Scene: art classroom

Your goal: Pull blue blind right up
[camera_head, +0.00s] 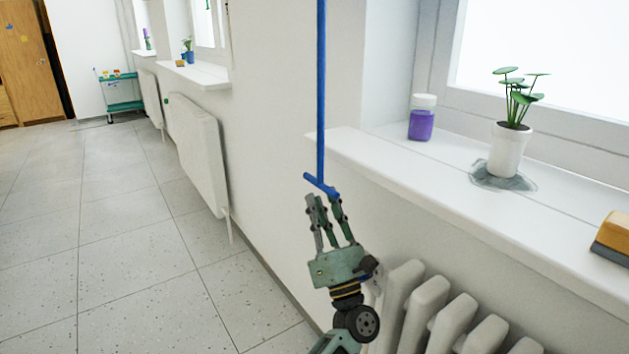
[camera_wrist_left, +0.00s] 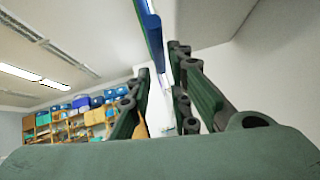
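A long blue pull rod (camera_head: 321,90) hangs straight down in front of the window sill and ends in a short blue crossbar (camera_head: 313,181). The upper end of the rod and the blind itself are out of the head view. My left gripper (camera_head: 326,198) points up just below the crossbar, its fingers apart, with the right fingertip at or very near the bar's right end. I cannot tell whether they touch. In the left wrist view a blue bar (camera_wrist_left: 151,32) shows above the gap between the open fingers (camera_wrist_left: 160,62). My right gripper is out of view.
The white sill (camera_head: 400,170) beside the rod holds a purple jar (camera_head: 422,124), a potted plant (camera_head: 508,150) and an orange-topped sponge or eraser (camera_head: 614,232). A radiator (camera_head: 440,310) stands below it, right of my gripper. The floor (camera_head: 110,230) at left is clear.

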